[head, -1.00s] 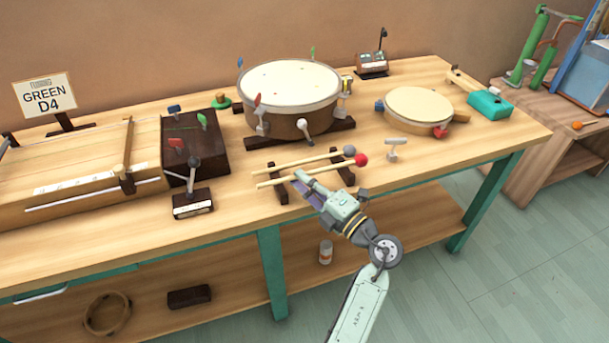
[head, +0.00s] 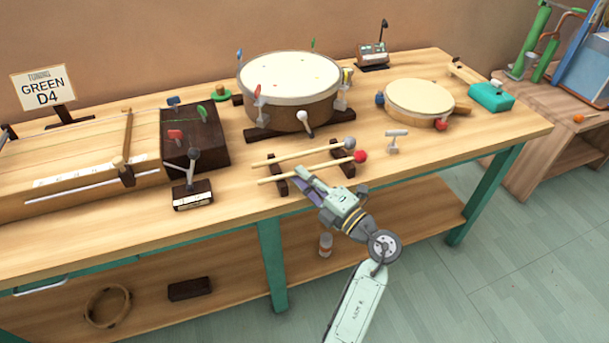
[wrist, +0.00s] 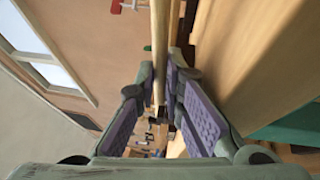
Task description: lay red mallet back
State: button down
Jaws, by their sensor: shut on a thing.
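The red mallet has a round red head (head: 361,156) and a pale wooden handle, and lies level across the dark two-bar rest (head: 277,184). I cannot tell whether its handle touches the rest. My gripper (head: 300,175) is shut on the handle, from the front side of the table. In the wrist view the pale handle (wrist: 160,45) runs between the purple finger pads. A grey-headed mallet (head: 348,143) lies behind it, nearly parallel, on the same rest.
A large drum (head: 290,95) stands behind the rest, with a smaller drum (head: 419,103) to the right. A small grey-topped stand (head: 394,141) is right of the red head. A small dark block with a lever (head: 193,194) stands to the left. The table front is clear.

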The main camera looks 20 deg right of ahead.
jog(key=shift+f, duration=0.25)
jog(key=c, duration=1.6)
grip_release()
jog(key=shift+f, duration=0.2)
jog(key=shift+s, duration=0.1)
jog(key=r+v, duration=0.1)
jog(key=v, duration=1)
jog(key=shift+s+d, duration=0.3)
jog(key=shift+s, duration=0.1)
